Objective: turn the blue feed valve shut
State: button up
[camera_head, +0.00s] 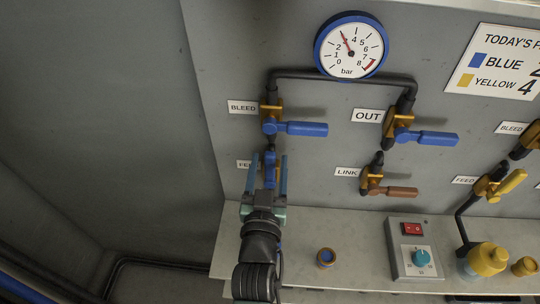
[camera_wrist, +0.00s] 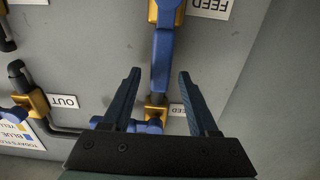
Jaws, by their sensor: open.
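The blue feed valve has a long blue handle (camera_wrist: 162,55) that runs along the pipe line from its brass body toward the bleed valve. In the head view this handle (camera_head: 270,164) stands upright in the picture, partly hidden by my gripper (camera_head: 269,158). My gripper (camera_wrist: 160,73) is open, with one finger on each side of the handle. I see gaps beside the handle in the wrist view; contact is not visible. The FEED label (camera_wrist: 209,4) is beside the valve in the wrist view, and mostly covered in the head view.
The blue bleed handle (camera_head: 302,128) lies just above, pointing right. The blue out handle (camera_head: 428,137) and brown link handle (camera_head: 401,191) also point right. The gauge (camera_head: 351,46) reads about 3 bar. A switch box (camera_head: 413,247) and knob (camera_head: 326,258) sit on the ledge.

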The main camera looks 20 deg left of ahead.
jog(key=shift+x, duration=1)
grip_shut()
dwell(0.8)
